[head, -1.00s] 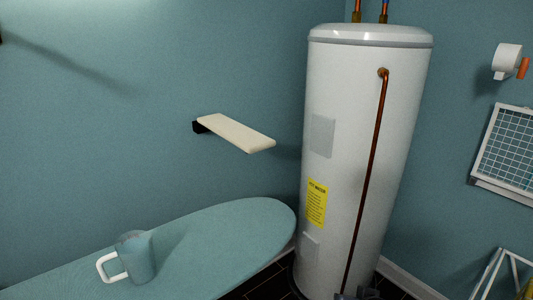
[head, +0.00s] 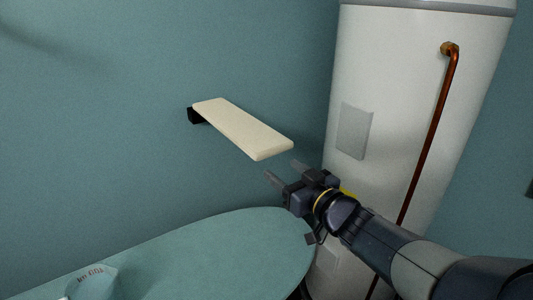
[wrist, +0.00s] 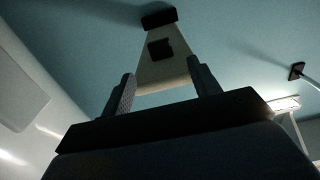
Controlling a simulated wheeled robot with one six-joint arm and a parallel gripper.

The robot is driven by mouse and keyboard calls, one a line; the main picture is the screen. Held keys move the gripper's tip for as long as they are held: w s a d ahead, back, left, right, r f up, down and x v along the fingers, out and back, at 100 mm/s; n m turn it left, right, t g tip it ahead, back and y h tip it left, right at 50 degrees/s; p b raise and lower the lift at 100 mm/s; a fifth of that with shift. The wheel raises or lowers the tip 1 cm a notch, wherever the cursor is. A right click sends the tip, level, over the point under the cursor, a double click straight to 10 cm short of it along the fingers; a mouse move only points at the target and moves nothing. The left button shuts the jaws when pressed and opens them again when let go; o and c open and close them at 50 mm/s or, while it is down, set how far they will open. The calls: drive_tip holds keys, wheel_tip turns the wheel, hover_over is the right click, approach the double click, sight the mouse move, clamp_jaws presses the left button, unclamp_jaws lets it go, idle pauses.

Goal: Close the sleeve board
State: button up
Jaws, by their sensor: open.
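The sleeve board (head: 242,128) is a cream, padded narrow board. It sticks out from the teal wall on a black bracket (head: 194,115) and lies about level. My gripper (head: 281,172) is open and empty, just below and beside the board's free end in the head view, apart from it there. In the wrist view the board's underside (wrist: 164,75) shows beyond and between my two fingers (wrist: 158,86), with a dark fitting (wrist: 160,48) under it. Whether a finger touches the board cannot be told.
A white water heater (head: 395,90) with a copper pipe (head: 430,130) stands right of the board, close to my arm. Bare wall lies left of the sleeve board.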

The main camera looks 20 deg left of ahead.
drive_tip(key=x, duration=0.9)
drive_tip(key=shift+p, duration=0.3)
clamp_jaws()
